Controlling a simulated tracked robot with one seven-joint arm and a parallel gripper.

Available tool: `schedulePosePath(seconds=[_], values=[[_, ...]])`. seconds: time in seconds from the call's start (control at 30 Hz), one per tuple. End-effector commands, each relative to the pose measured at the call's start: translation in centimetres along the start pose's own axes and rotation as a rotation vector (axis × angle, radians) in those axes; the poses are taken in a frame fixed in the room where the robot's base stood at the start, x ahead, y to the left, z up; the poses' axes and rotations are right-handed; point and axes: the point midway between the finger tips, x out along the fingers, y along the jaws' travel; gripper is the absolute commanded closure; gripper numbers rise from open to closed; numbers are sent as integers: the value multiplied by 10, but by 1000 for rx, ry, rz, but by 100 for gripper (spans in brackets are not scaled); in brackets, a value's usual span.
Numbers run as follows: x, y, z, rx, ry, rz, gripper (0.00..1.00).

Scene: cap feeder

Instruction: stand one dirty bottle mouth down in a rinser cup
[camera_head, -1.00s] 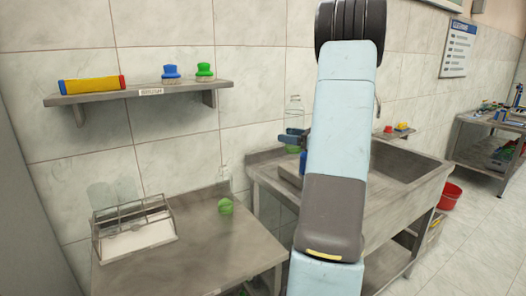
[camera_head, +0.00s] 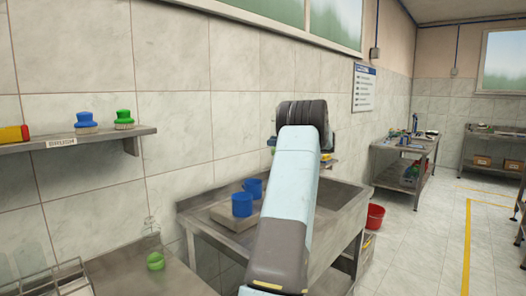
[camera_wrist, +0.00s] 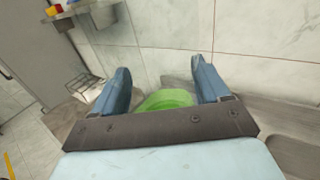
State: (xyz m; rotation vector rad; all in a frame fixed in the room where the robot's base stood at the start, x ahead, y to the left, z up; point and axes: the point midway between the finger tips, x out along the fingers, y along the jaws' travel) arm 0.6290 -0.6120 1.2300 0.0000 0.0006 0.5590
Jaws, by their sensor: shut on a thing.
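In the wrist view my gripper (camera_wrist: 160,70) is shut on a clear bottle whose green dirt (camera_wrist: 168,99) shows between the blue fingers. In the head view my arm hides most of the gripper, and only a blue edge of it (camera_head: 272,141) and a bit of green show. How far the bottle is tilted cannot be told. Two blue rinser cups (camera_head: 242,205) (camera_head: 253,187) stand on a grey block (camera_head: 228,218) in the sink, left of my arm. Another clear bottle with green dirt in its lower part (camera_head: 155,261) stands on the left table.
A wire rack (camera_head: 70,275) stands at the table's left. A wall shelf (camera_head: 75,141) holds blue and green brushes (camera_head: 123,119) and a yellow-red roll. The sink rim (camera_head: 195,215) and wall are close. A red bucket (camera_head: 375,216) stands right of the sink.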

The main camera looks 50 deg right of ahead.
Motion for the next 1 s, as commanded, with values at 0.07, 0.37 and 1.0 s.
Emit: schedulePosePath(seconds=[0.07, 0.37, 1.0], values=[[-9, -11, 4, -2, 0, -2, 54], [-16, -21, 10, -63, -1, -1, 54], [-16, -20, 9, -719, -1, -1, 54]])
